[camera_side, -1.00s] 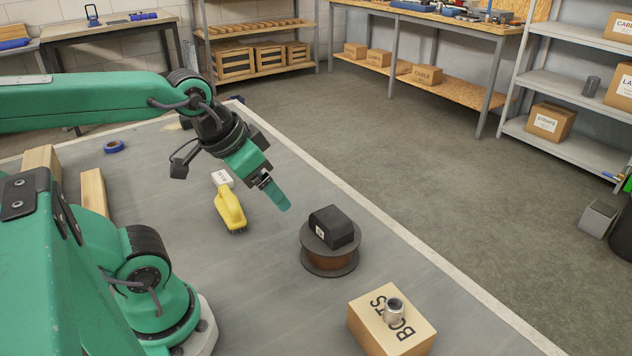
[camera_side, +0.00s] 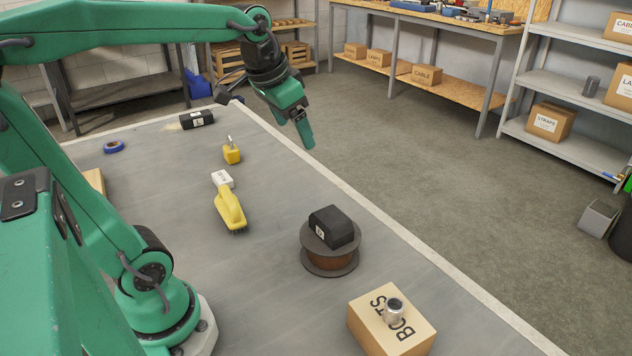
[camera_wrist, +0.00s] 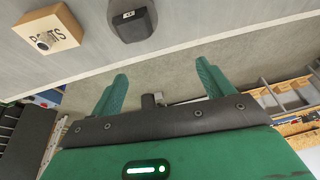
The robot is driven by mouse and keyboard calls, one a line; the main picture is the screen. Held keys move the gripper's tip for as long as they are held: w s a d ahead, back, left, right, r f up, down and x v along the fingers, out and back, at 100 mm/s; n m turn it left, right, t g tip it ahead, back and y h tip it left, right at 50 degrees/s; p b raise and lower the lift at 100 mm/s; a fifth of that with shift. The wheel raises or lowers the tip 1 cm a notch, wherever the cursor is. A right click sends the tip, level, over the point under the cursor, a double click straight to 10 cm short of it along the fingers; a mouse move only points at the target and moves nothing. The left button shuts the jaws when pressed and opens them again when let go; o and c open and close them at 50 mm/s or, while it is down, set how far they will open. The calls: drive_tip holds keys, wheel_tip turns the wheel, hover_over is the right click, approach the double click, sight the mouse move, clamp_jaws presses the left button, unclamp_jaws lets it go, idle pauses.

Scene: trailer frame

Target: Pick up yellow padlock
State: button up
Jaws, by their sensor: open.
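The yellow padlock (camera_side: 231,154) sits on the grey table in the side view, with its metal shackle pointing up. It stands behind a small white box and a yellow brush. My gripper (camera_side: 306,138) is raised near the table's far right edge, to the right of the padlock and apart from it. In the wrist view my gripper (camera_wrist: 162,90) shows two green fingers spread apart with nothing between them. The padlock is not seen in the wrist view.
A yellow brush (camera_side: 230,209) and white box (camera_side: 222,179) lie mid-table. A black block (camera_side: 334,224) rests on a spool (camera_side: 330,262). A BOLTS box (camera_side: 408,335) with a metal part on top is in front. Blue tape (camera_side: 114,147) and a black case (camera_side: 196,119) lie behind.

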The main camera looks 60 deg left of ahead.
drive_tip(key=w+a+f+g, duration=0.1)
drive_tip(key=w+a, duration=0.5)
drive_tip(key=a, duration=0.6)
drive_tip(key=w+a+f+g, duration=0.2)
drive_tip(key=w+a, duration=0.5)
drive_tip(key=a, duration=0.5)
drive_tip(key=g+h, duration=0.1)
approach(229, 135)
drive_tip(key=shift+m, duration=0.3)
drive_tip(key=f, duration=0.4)
drive_tip(key=w+f, duration=0.1)
drive_tip(key=f, duration=0.1)
drive_tip(key=shift+d+f, duration=0.2)
drive_tip(key=shift+f, duration=0.15)
drive_tip(key=shift+s+a+f, duration=0.25)
drive_tip(key=shift+s+f, duration=0.05)
drive_tip(key=shift+f, duration=0.1)
drive_tip(key=shift+f, duration=1.2)
drive_tip(key=shift+f, duration=0.15)
drive_tip(key=shift+f, duration=2.5)
